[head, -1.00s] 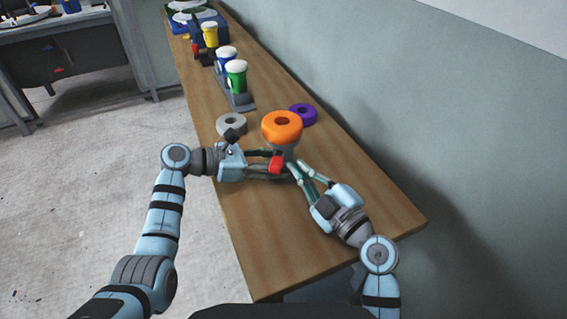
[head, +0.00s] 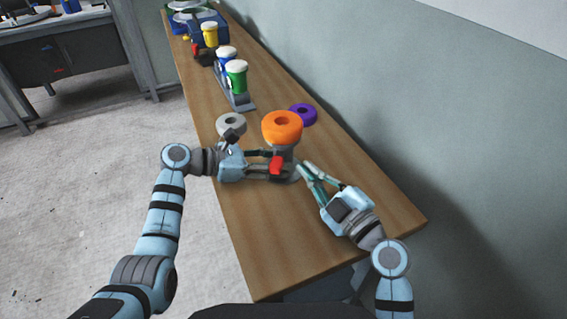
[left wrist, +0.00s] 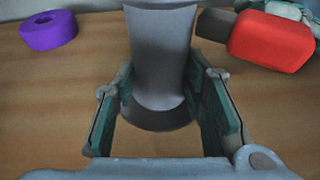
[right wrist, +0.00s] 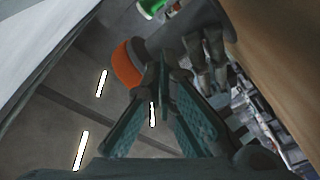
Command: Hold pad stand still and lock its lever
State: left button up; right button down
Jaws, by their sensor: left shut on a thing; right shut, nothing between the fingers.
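The pad stand has a grey stem and base (left wrist: 158,45) under a round orange pad (head: 282,127), and stands upright on the bench. The pad also shows in the right wrist view (right wrist: 127,66). Its lever has a red grip (head: 276,166), which shows at the upper right in the left wrist view (left wrist: 270,42). My left gripper (left wrist: 162,85) is shut on the stem, one finger on each side. My right gripper (head: 307,168) is shut and empty, just right of the stand's base and apart from the red grip.
Green (head: 236,76), blue and yellow cups stand farther back. A wall runs along the right. The near bench top is clear.

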jog(key=shift+s+d, duration=0.2)
jog(key=shift+d, duration=0.65)
jog(key=shift+s+d, duration=0.15)
jog(key=shift+d, duration=0.7)
pick_arm(q)
jog(key=o, duration=0.9)
jog(key=shift+o, duration=0.2)
